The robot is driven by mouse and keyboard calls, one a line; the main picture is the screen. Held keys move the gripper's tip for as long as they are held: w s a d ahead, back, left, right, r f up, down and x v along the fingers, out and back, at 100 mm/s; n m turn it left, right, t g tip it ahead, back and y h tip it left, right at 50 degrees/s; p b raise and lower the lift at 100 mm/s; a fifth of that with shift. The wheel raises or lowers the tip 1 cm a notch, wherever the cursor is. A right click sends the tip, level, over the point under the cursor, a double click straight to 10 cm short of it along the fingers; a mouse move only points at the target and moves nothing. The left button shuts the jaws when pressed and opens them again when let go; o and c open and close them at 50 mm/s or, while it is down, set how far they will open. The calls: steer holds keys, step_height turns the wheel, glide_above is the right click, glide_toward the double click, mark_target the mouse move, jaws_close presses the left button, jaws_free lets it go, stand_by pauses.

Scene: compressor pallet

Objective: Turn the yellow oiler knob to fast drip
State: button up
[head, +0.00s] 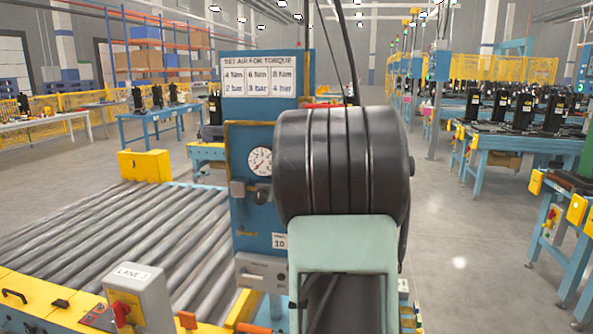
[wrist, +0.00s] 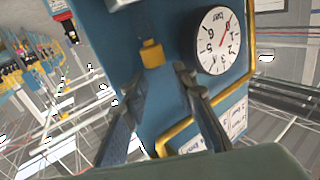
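The yellow oiler knob (wrist: 152,53) shows in the wrist view as a small yellow block on the blue panel (wrist: 165,105). My gripper (wrist: 159,76) is open, with one dark finger on each side of the knob's line. The knob appears just beyond the fingertips, and I see no contact. Its pointer and scale are too small to read. In the head view the blue panel (head: 246,140) stands upright, and my arm hides the knob and the gripper.
A round pressure gauge (wrist: 222,40) sits right of the fingers, close to the right one; it also shows in the head view (head: 259,161). A torque chart (head: 258,76) is above the panel. A roller conveyor (head: 130,235) lies left, with a grey switch box (head: 145,295) in front.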

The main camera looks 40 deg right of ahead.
step_height(320, 180, up, 6)
steer(key=shift+r, duration=0.25)
steer(key=shift+c, duration=0.2)
